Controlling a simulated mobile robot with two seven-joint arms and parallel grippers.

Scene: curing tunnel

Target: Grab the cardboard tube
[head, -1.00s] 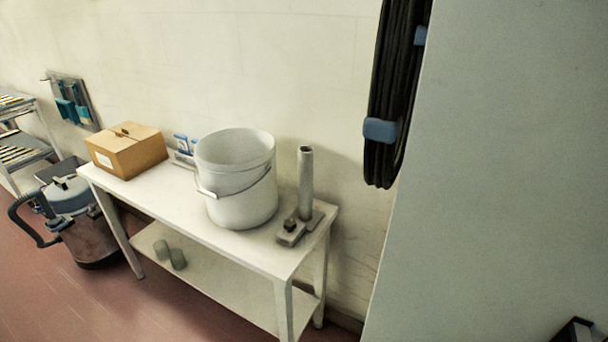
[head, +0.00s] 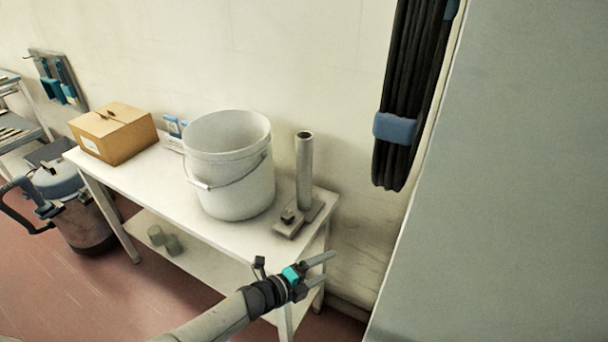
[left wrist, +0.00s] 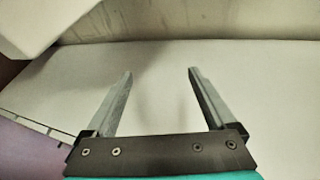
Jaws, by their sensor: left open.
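The cardboard tube (head: 304,172), a tall grey-beige cylinder with an open top, stands upright near the right end of the white table (head: 240,240). My left gripper (head: 331,265) is in front of the table's right end, below and nearer than the tube, with its fingers pointing right. In the left wrist view the left gripper (left wrist: 160,72) is open with nothing between its fingers, facing a plain pale surface. The tube cannot be made out in that view. My right gripper is not in view.
A cardboard box (head: 115,135) is at the table's left end. Black coiled hose (head: 408,90) hangs on the wall; a large grey panel (head: 510,200) fills the right.

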